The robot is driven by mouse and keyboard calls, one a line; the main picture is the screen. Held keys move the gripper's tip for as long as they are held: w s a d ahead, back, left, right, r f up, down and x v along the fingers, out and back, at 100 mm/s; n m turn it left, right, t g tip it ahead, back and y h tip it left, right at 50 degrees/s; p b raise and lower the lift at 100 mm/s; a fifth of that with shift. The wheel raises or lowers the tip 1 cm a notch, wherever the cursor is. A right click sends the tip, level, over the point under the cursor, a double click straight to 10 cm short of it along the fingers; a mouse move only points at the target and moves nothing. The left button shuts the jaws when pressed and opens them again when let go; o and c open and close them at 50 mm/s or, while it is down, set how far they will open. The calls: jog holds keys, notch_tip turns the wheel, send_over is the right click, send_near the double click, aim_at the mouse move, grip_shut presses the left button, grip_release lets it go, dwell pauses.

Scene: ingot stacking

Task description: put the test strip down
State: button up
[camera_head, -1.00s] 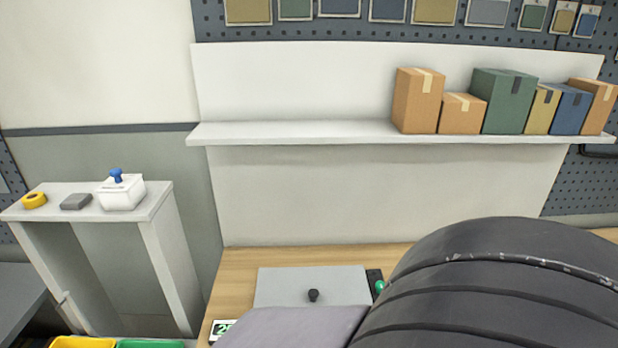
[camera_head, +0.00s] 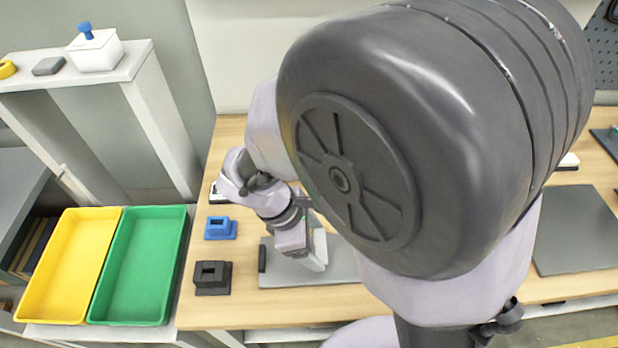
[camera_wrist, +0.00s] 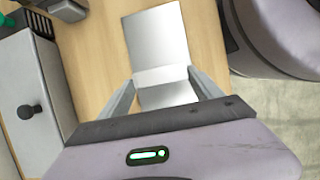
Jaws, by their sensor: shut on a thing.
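The test strip (camera_wrist: 158,38) is a flat, shiny metal piece with a pale band across it in the wrist view. My gripper (camera_wrist: 161,78) is shut on it, one finger on each side, and the strip sticks out beyond the fingertips. Pale wood lies behind it; I cannot tell whether the strip touches the surface. In the head view, the wrist end of my arm (camera_head: 292,238) is over a grey plate (camera_head: 340,270) on the wooden bench. I cannot make out the strip there.
A blue block with a slot (camera_head: 220,229) and a dark one (camera_head: 212,278) stand on the bench's left. Yellow (camera_head: 68,265) and green (camera_head: 137,265) trays are beside it. A grey drawer with a black knob (camera_wrist: 25,112) is at left in the wrist view.

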jog(key=o, duration=1.5)
jog(key=shift+f, duration=0.1)
jog(key=shift+o, duration=0.2)
jog(key=p+v, duration=0.6)
jog(key=v, duration=0.6)
jog(key=s+d+r+m+t+y, duration=0.3)
jog(key=d+r+m, duration=0.25)
jog(key=m, duration=0.55)
jog(key=s+d+r+m+t+y, duration=0.3)
jog(key=d+r+m, duration=0.3)
jog(key=m, duration=0.5)
jog(key=f+b, duration=0.1)
jog(key=b, duration=0.1)
jog(key=f+b, duration=0.2)
jog(key=b, duration=0.1)
jog(key=shift+s+a+f, duration=0.1)
jog(key=shift+a+f, duration=0.2)
jog(key=shift+a, duration=0.1)
